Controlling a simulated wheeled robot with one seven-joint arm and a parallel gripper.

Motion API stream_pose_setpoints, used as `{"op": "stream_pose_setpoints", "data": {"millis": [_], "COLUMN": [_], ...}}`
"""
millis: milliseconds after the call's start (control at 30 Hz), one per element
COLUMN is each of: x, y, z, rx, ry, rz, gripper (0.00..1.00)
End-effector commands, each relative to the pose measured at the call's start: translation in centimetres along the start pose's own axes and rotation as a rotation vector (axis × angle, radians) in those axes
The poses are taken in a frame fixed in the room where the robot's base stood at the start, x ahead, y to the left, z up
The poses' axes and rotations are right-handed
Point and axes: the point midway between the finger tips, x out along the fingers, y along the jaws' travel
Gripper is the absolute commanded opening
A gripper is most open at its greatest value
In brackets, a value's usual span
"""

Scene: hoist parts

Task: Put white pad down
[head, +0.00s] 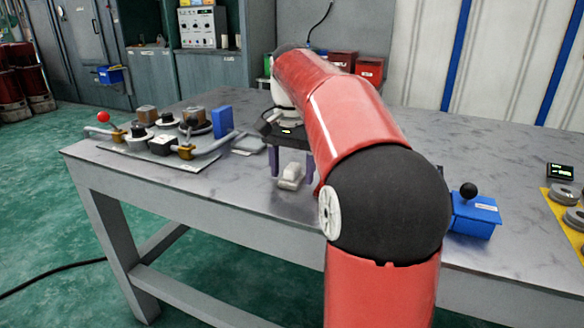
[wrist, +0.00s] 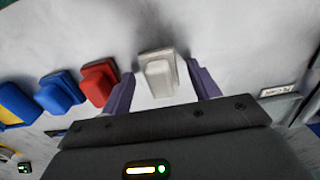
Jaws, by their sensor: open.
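The white pad (head: 291,176) lies on the grey table, below my gripper (head: 292,176) in the head view. It is a pale block with a raised, narrower top. In the wrist view the white pad (wrist: 159,74) sits between the two purple fingers of my gripper (wrist: 162,88). There is a gap on each side of the pad, so the fingers are open and apart from it. My red arm covers part of the table to the right of the pad in the head view.
In the wrist view a red block (wrist: 98,84) and a blue block (wrist: 58,93) lie left of the pad. The head view shows a fixture plate (head: 160,152) with several parts at left and a blue box (head: 475,216) at right. Bare table lies in front.

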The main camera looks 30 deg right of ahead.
Motion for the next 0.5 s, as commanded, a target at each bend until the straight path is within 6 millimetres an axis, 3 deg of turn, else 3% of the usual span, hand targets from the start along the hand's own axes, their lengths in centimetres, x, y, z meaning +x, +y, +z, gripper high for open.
{"op": "stream_pose_setpoints", "data": {"millis": [133, 400, 500], "x": [0.4, -5.2, -6.4], "y": [0.0, -0.3, -0.3], "z": [-0.1, -0.3, -0.3], "rx": [0.001, -0.002, -0.001], "ry": [0.001, 0.003, 0.002], "rz": [-0.001, -0.001, -0.001], "gripper": [0.61, 0.61, 0.61]}}
